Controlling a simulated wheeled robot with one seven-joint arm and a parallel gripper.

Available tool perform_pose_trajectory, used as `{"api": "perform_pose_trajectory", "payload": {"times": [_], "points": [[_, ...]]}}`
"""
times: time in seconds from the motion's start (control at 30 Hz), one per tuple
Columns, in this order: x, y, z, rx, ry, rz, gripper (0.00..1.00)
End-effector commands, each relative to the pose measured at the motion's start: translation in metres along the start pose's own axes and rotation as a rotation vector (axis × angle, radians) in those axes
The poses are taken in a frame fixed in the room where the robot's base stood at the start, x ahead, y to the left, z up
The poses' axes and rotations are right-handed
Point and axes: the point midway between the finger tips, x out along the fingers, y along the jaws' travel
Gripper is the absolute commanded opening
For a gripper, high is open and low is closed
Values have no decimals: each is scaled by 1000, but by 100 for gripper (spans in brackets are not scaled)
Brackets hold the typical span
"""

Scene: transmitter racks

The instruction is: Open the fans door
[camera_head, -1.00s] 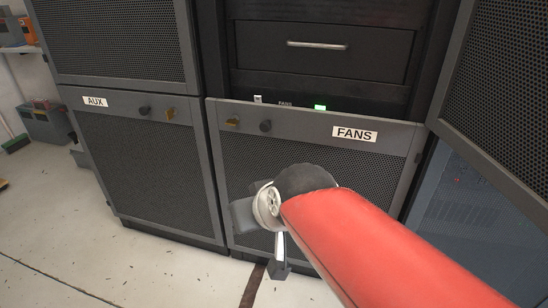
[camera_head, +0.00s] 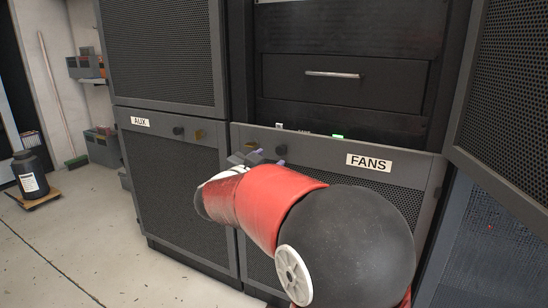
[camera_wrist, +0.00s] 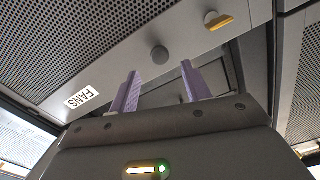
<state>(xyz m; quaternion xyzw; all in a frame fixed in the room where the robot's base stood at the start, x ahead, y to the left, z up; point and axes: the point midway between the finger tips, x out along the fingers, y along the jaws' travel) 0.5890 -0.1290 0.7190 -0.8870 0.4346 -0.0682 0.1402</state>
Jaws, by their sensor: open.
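The fans door (camera_head: 385,190) is a grey-framed mesh panel with a white FANS label (camera_head: 369,162); it looks shut. Its round dark knob (camera_head: 281,150) is near the top left of the door. In the wrist view the picture is turned over: the FANS label (camera_wrist: 82,97) is left, the knob (camera_wrist: 160,55) is in the middle, and a yellow latch (camera_wrist: 219,21) is to the right. My gripper (camera_wrist: 161,82) is open and empty, its purple fingers apart below the knob in that view.
The AUX door (camera_head: 175,180), with its own knob and latch, is to the left. A drawer with a bar handle (camera_head: 333,74) is above the fans door. An open mesh door (camera_head: 505,90) stands at the right. The floor (camera_head: 70,240) at left is clear near the racks.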

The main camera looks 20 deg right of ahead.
Motion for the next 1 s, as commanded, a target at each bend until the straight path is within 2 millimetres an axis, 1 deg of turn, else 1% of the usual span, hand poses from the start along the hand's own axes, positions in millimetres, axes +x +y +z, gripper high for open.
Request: {"api": "perform_pose_trajectory", "payload": {"times": [0.03, 0.2, 0.33, 0.5, 0.73, 0.77, 1.0], "points": [[9, 2, 1, -1, 1, 4, 48], [37, 2, 0, -1, 1, 2, 48], [54, 1, 1, -1, 0, 0, 48], [64, 0, 0, 0, 0, -2, 48], [65, 0, 0, 0, 0, -3, 48], [65, 0, 0, 0, 0, -3, 46], [64, 0, -1, 0, 0, -3, 15]]}}
